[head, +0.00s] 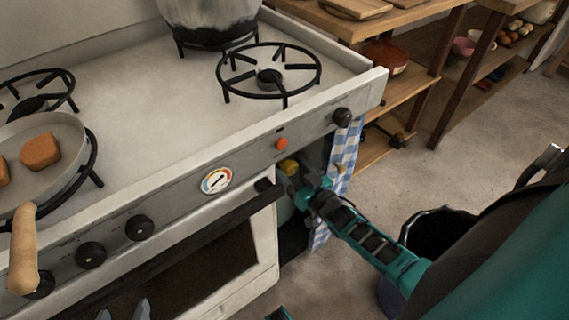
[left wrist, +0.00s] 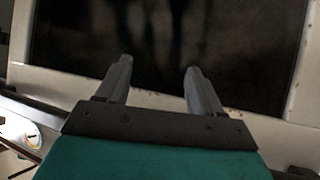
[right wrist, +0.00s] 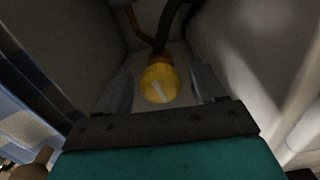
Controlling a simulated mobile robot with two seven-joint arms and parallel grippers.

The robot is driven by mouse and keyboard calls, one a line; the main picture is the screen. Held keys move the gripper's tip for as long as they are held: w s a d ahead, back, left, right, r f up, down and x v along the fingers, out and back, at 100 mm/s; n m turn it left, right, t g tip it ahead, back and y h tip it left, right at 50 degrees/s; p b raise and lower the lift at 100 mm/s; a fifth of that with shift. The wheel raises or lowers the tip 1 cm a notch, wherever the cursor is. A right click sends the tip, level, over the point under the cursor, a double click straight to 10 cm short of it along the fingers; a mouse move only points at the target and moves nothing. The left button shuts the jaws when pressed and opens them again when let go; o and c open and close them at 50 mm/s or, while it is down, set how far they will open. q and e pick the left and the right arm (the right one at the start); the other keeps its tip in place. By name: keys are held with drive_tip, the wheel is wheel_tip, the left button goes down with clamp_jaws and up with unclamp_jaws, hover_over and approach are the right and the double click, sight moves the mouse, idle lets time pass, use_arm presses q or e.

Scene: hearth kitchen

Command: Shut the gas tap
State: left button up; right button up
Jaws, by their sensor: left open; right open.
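The gas tap (right wrist: 158,82) is a round yellow knob with a pale line slanting across its face. It sits in the narrow recess beside the oven, and a bit of yellow also shows in the head view (head: 289,165). My right gripper (right wrist: 161,90) is open, with one finger on each side of the knob in its wrist view; I cannot tell whether they touch it. In the head view, my right gripper (head: 291,185) reaches into the recess. My left gripper (head: 123,310) is open and empty in front of the oven door (left wrist: 165,45).
The stove (head: 140,85) carries a pan (head: 62,130) with browned pieces and a large pot (head: 210,15). A checked cloth (head: 345,158) hangs beside the recess. Dark pipes (right wrist: 168,25) run behind the tap. A dark bucket (head: 437,228) stands on the floor at right.

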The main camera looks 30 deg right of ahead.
use_arm(q)
drive_tip(key=shift+s, duration=0.25)
use_arm(e)
drive_tip(key=shift+s, duration=0.1)
drive_tip(key=shift+c, duration=0.5)
drive_tip(key=c, duration=0.9)
drive_tip(key=shift+r+m+p, duration=0.15)
drive_tip(key=shift+m+p, duration=0.15)
drive_tip(key=shift+m, duration=0.3)
drive_tip(key=shift+c, duration=0.2)
drive_tip(key=shift+m, duration=0.7)
use_arm(q)
drive_tip(key=shift+r, duration=0.3)
drive_tip(key=shift+w, duration=0.15)
use_arm(e)
drive_tip(key=o, duration=1)
use_arm(q)
drive_tip(key=shift+d+r, duration=0.1)
use_arm(e)
drive_tip(key=shift+o, duration=0.2)
